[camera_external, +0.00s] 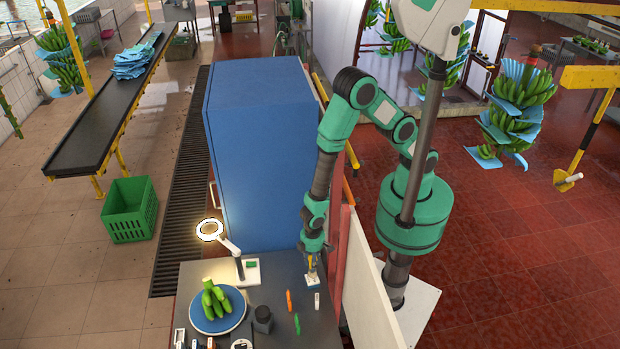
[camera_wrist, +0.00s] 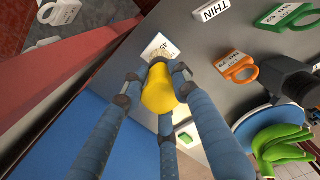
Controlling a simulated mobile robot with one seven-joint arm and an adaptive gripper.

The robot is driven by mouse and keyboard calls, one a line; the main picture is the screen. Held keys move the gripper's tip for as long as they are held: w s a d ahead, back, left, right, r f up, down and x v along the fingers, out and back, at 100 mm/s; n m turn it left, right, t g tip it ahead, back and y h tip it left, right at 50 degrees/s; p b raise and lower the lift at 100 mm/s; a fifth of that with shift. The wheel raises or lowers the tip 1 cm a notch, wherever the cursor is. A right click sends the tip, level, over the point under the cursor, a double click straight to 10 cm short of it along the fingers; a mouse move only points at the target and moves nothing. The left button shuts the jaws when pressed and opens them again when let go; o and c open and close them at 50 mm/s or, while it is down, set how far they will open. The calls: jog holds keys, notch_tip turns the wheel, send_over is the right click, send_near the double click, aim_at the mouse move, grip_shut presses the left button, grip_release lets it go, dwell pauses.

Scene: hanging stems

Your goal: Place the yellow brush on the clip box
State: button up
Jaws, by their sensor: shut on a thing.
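My gripper (camera_external: 312,262) points down at the back of the grey table. In the wrist view its blue fingers are closed around the yellow brush (camera_wrist: 158,92), bristle end away from the camera. The brush also shows as a small yellow patch in the external view (camera_external: 310,265). A small white-and-blue box (camera_external: 312,282), which looks like the clip box, sits right below the gripper. Its white top with dark print shows past the bristles in the wrist view (camera_wrist: 153,46). I cannot tell whether the brush touches it.
A dark jar (camera_external: 262,319) and a blue plate (camera_external: 199,323) with green bananas stand left. A ring lamp (camera_external: 210,230) and blue cabinet (camera_external: 258,150) stand behind.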

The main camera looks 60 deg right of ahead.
jog(key=shift+f+b, duration=0.5)
jog(key=shift+f, duration=0.95)
jog(key=shift+f, duration=0.1)
jog(key=o, duration=1.2)
notch_tip(320, 180, up, 8)
jog(key=p, duration=0.3)
jog(key=shift+r, duration=2.1)
